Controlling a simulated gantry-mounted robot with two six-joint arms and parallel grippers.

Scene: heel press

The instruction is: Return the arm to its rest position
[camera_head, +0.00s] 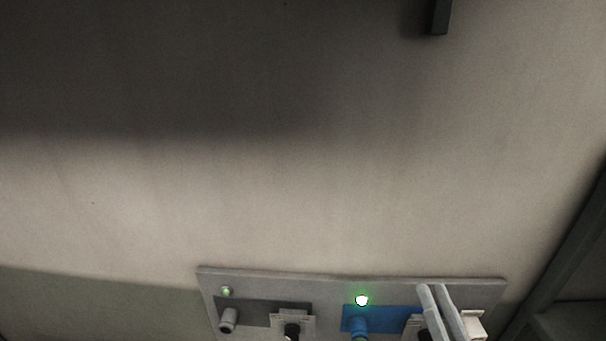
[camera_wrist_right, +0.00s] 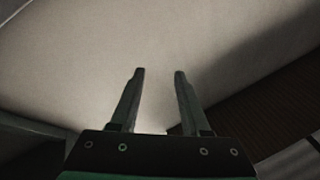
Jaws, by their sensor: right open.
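My right gripper (camera_head: 431,287) shows at the lower right of the head view as two pale fingers in front of a grey panel (camera_head: 280,276). In the right wrist view my right gripper (camera_wrist_right: 160,72) is open, with a clear gap between its two fingers and nothing held. Its fingers point toward a plain pale surface (camera_wrist_right: 75,70). The rest of my right arm is cut off by the bottom edge of the head view. My left gripper is not in either view.
A dark beam (camera_head: 572,262) runs along the right.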

